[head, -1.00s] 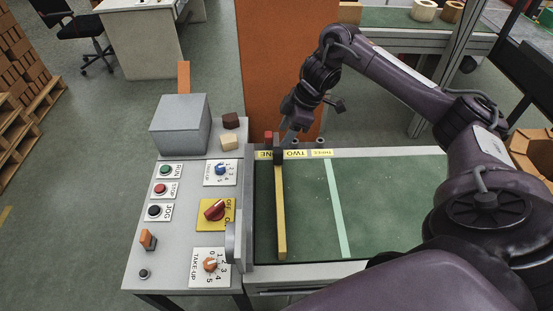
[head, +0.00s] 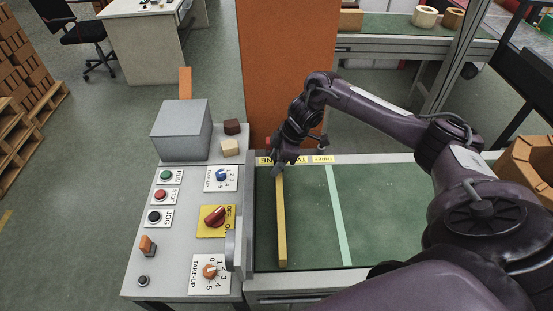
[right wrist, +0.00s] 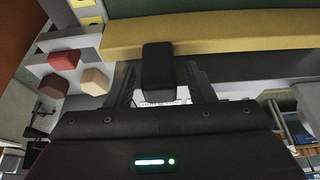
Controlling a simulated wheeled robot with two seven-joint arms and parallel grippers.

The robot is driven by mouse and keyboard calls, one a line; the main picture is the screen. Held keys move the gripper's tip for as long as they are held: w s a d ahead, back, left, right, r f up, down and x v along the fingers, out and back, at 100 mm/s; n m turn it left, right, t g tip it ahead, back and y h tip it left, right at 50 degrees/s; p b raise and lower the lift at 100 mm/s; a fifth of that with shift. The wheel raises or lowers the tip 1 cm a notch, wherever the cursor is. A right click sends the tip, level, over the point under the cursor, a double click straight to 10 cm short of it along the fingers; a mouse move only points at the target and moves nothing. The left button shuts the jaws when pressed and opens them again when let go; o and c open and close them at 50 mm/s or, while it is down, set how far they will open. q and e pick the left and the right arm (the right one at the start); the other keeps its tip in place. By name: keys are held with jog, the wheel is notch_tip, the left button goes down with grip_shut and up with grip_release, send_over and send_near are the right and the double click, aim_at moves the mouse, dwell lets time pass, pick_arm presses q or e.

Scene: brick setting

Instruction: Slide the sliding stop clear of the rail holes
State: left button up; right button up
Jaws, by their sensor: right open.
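The sliding stop is a long yellow bar (head: 281,225) lying across the green belt (head: 385,215), near the belt's left end. Its far end meets the rail, which carries yellow labels (head: 323,160). My right gripper (head: 276,169) is at that far end, covering it and part of the labels. In the right wrist view the yellow bar (right wrist: 220,36) runs across the top, and a black knob (right wrist: 158,75) stands in front of it. The open fingers are on either side of the knob; contact cannot be told. The rail holes are hidden. My left gripper is out of view.
A control panel (head: 185,258) with buttons and dials stands left of the belt. A grey box (head: 181,130), a dark block (head: 232,127) and a cream block (head: 230,148) sit at its back. An orange pillar (head: 287,70) rises behind the rail. The belt right of the bar is clear.

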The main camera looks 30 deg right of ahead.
grip_shut()
jog(key=shift+s+d, duration=0.35)
jog(key=shift+d, duration=0.2)
jog(key=s+d, duration=0.2)
jog(key=d, duration=0.1)
jog(key=s+d+p, duration=0.1)
jog(key=s+d, duration=0.1)
jog(key=d, duration=0.1)
jog(key=s+d, duration=0.2)
jog(key=d, duration=0.2)
jog(key=s+d, duration=0.2)
jog(key=d, duration=0.2)
jog(key=s+d, duration=0.2)
jog(key=d, duration=0.1)
jog(key=s+d, duration=0.3)
jog(key=d, duration=0.1)
jog(key=shift+d, duration=0.3)
grip_release()
jog(key=shift+s, duration=0.1)
